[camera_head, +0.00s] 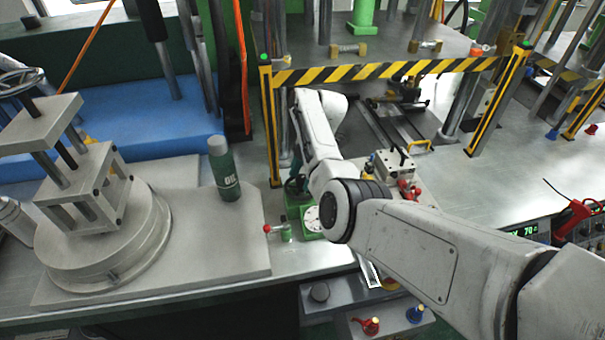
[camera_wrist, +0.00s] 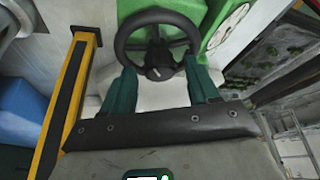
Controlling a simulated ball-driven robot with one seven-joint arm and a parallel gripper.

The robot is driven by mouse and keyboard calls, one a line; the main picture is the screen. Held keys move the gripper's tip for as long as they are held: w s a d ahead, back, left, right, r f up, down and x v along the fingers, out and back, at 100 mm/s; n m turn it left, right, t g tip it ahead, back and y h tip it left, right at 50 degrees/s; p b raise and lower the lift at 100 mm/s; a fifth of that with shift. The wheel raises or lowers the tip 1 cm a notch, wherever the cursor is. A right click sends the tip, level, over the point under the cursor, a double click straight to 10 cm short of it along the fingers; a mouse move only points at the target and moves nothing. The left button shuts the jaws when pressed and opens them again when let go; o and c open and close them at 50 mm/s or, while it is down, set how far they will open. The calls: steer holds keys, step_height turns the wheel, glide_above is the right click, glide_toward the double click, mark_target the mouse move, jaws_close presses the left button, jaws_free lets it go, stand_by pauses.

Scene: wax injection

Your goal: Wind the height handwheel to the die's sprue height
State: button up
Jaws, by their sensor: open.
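The height handwheel (camera_wrist: 154,17) is a dark ring with a hub and spokes, mounted on a green housing (camera_wrist: 215,18) in the wrist view. My gripper (camera_wrist: 161,76) has two green fingers, spread apart, with their tips at the lower left and lower right of the wheel's rim. I cannot tell whether they touch it. In the head view my gripper (camera_head: 296,184) is small and dark in front of the green unit (camera_head: 293,208), and the wheel is not clear there. A white round dial (camera_head: 312,218) sits on this unit. The die's sprue is not clearly visible.
A yellow-black striped guard frame (camera_head: 390,70) stands behind; its post (camera_wrist: 70,100) is left of my gripper. A red-knobbed lever (camera_head: 277,230) and an oil bottle (camera_head: 224,170) are to the left. A block with red knobs (camera_head: 397,168) is to the right.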

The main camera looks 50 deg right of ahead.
steer(key=shift+c, duration=0.4)
steer(key=c, duration=1)
steer(key=shift+o, duration=0.2)
steer(key=shift+m, duration=0.4)
